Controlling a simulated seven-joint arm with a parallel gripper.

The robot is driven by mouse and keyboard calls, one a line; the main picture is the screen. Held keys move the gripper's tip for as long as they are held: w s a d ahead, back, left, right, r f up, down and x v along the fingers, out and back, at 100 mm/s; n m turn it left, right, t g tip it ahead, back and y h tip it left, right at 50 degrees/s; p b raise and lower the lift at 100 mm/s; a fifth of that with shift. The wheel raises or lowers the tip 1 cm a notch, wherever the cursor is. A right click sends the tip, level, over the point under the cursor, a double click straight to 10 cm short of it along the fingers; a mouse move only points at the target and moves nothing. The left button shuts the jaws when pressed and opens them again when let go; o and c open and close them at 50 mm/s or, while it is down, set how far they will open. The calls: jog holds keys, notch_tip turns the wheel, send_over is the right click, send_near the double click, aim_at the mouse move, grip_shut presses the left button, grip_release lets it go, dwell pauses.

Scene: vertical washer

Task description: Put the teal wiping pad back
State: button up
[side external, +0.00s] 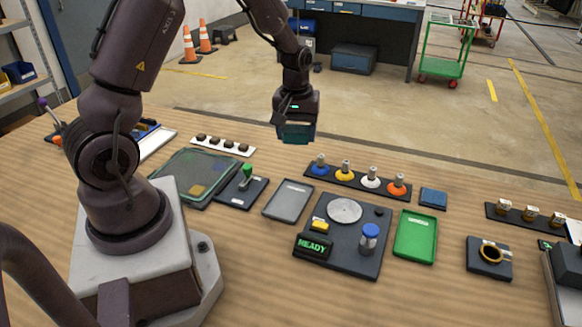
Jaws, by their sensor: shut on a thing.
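The teal wiping pad (297,135) is a small dark teal block hanging below my gripper (296,122). My gripper is shut on it and points down. It holds the pad in the air, over the far side of the table, well above the surface. The fingertips are small and partly merged with the pad in this view. I cannot tell which spot on the table belongs to the pad.
A row of coloured-base posts (358,180) stands right of the gripper. An empty grey tray (288,201), a dark station (340,262) with a disc, a green tray (415,238) and a blue block (433,198) lie nearer. A green-handled lever (245,178) stands left.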

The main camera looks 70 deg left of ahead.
jog(key=s+a, duration=0.2)
jog(key=s, duration=0.5)
jog(key=m, duration=0.3)
send_over(286, 165)
jog(key=f, duration=1)
jog(key=shift+s+d, duration=0.1)
jog(key=shift+s, duration=0.1)
jog(key=shift+w+f, duration=0.2)
jog(key=shift+f, duration=1.7)
jog(key=shift+f, duration=0.1)
jog(key=o, duration=0.9)
